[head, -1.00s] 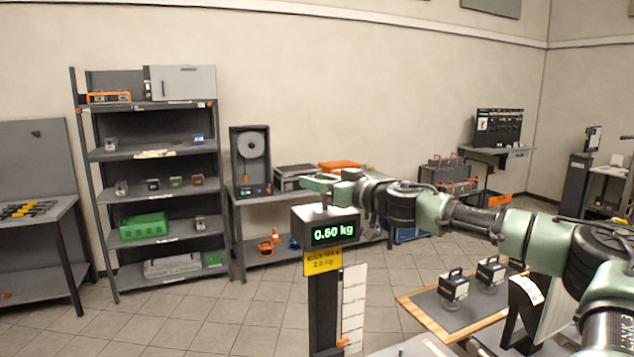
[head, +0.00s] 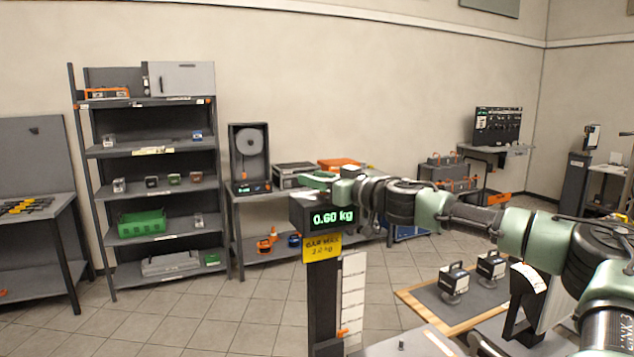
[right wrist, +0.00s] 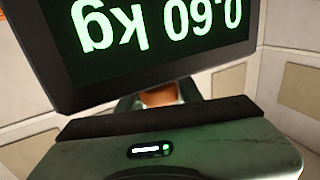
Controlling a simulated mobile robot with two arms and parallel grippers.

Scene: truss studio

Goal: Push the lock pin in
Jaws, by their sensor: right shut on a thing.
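My right gripper (head: 318,181) is just above the top of the dark scale display (head: 296,212), which reads 0.60 kg. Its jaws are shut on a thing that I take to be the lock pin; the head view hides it. In the right wrist view a rounded orange-brown piece (right wrist: 160,97) shows between the gripper body and the display (right wrist: 160,82). How deep the pin sits cannot be seen. My left gripper is not in view.
A yellow sign (head: 322,247) and an orange pointer (head: 342,333) are on the display post. A wood-edged board (head: 432,316) with two black-and-white blocks lies to the right. A shelf rack (head: 152,152) and a bench (head: 262,197) stand behind. Tiled floor is open at the left.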

